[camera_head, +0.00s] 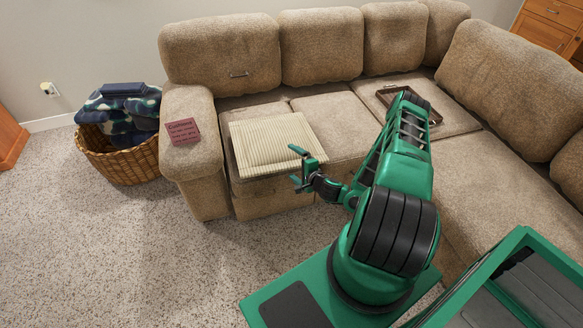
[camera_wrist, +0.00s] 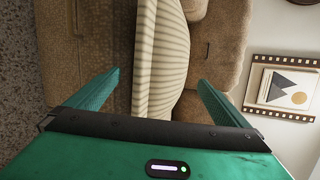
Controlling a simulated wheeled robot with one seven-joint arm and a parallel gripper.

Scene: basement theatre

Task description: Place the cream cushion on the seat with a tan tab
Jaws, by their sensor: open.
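The cream striped cushion (camera_head: 262,143) lies on the left end seat (camera_head: 226,108) of the tan sofa, covering most of it. In the wrist view the cushion (camera_wrist: 160,62) stretches away between my two fingers, with a gap on each side. My gripper (camera_head: 300,166) is open at the cushion's right front edge; one finger overlaps the cushion in the head view. I cannot tell whether it touches. A small tab or mark (camera_head: 239,74) shows on the left back cushion, above this seat; its colour is unclear. No tab can be made out on the seat itself.
A maroon card (camera_head: 183,131) lies on the left armrest. A brown tray (camera_head: 437,116) lies on a seat further right. The middle seat (camera_head: 336,117) is bare. Carpet is open in front at left.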

